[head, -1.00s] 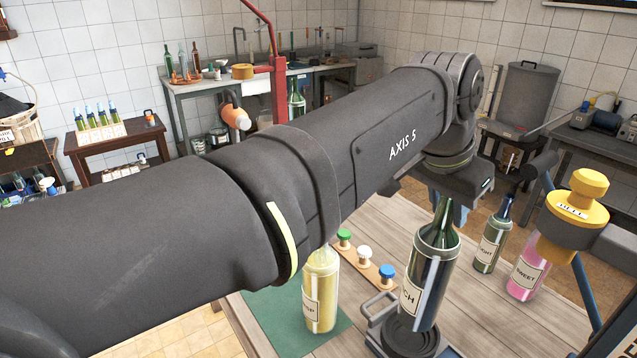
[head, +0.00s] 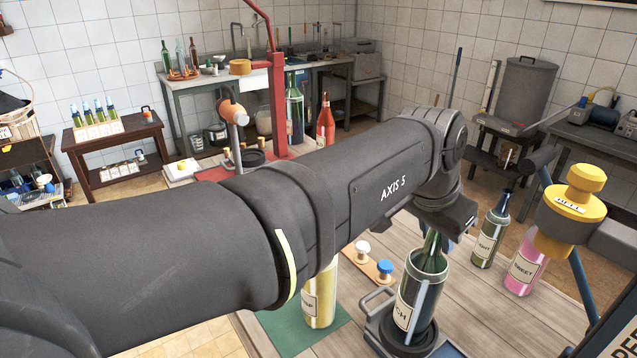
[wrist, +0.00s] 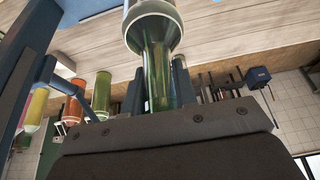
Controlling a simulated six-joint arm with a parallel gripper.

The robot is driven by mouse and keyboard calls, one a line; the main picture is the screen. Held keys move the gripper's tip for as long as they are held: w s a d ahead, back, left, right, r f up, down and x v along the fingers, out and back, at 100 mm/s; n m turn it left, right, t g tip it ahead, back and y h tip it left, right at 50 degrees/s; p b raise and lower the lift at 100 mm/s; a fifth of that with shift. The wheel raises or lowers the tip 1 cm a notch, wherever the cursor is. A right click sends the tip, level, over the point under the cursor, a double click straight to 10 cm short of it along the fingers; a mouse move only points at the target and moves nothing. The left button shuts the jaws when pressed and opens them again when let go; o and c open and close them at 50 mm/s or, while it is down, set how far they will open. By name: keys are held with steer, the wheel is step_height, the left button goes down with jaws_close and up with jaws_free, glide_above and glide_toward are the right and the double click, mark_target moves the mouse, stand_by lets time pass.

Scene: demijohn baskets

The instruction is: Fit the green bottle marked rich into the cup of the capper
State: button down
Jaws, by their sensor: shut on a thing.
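The green bottle (head: 418,295) has a white label on which only "CH" shows. It stands nearly upright, its lower end at the dark round cup (head: 408,342) of the capper. The cup's rim shows around the foot of the bottle; I cannot tell if the bottle rests on the cup's floor. In the wrist view my gripper (wrist: 159,86) is shut on the neck of the green bottle (wrist: 152,25). The capper's yellow bell (head: 573,207) is to the right of the bottle, higher up.
A pale yellow bottle (head: 321,292) stands on the green mat (head: 285,325) at left. White and blue stoppers (head: 385,267) sit on a wooden strip behind the cup. A dark green bottle (head: 491,230) and a pink bottle (head: 524,262) stand at right. My arm hides much of the table.

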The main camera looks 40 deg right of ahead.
steer(key=shift+f, duration=0.1)
steer(key=c, duration=1.1)
jaws_free()
steer(key=shift+f, duration=0.1)
steer(key=shift+c, duration=0.2)
steer(key=shift+r, duration=0.3)
steer(key=v, duration=1.1)
steer(key=shift+a+r, duration=0.25)
steer(key=shift+r, duration=0.1)
